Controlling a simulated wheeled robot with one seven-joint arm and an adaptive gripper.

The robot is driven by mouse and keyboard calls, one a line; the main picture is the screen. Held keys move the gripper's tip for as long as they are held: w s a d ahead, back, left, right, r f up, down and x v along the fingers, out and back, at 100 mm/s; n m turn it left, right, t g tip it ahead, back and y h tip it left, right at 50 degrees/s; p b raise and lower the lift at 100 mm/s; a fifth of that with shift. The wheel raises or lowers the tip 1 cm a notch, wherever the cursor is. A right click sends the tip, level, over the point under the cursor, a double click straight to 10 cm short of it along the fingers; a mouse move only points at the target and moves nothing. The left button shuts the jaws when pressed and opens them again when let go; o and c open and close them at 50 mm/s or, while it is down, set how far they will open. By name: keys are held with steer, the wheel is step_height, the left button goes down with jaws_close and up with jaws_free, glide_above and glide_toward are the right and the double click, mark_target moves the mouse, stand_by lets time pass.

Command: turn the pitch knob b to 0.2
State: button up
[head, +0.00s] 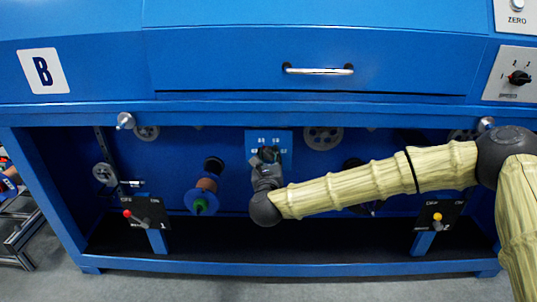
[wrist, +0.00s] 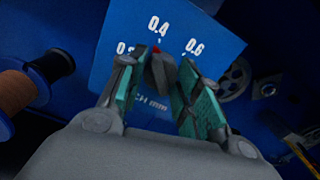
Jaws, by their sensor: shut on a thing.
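The pitch knob (wrist: 160,74) is a dark grey knob with a red mark on its top end. It sits on a blue panel (wrist: 205,45) with white labels. In the wrist view the red mark points up, close to the 0.4 label and slightly left of its tick. The 0.6 label is to the right; the label on the left is partly hidden by a finger. My gripper (wrist: 157,64) has its green-padded fingers on both sides of the knob and is shut on it. In the head view my gripper (head: 265,172) covers the lower part of the panel (head: 283,137).
A spool of brown wire (head: 206,184) is left of the panel, also in the wrist view (wrist: 17,92). Two black switch boxes (head: 148,210) (head: 436,214) stand low at the left and right. A drawer handle (head: 318,71) is above.

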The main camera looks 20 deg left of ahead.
steer(key=n+p, duration=0.1)
steer(key=n, duration=0.1)
steer(key=n+p, duration=0.1)
steer(key=p, duration=0.1)
steer(key=n+p, duration=0.1)
steer(key=n, duration=0.1)
steer(key=shift+r+n, duration=0.25)
steer(key=shift+n, duration=0.05)
steer(key=shift+f+n+p, duration=0.2)
steer(key=shift+n+p, duration=1.5)
steer(key=shift+n, duration=0.4)
steer(key=o, duration=1)
steer(key=shift+o, duration=0.2)
steer(key=v, duration=1.2)
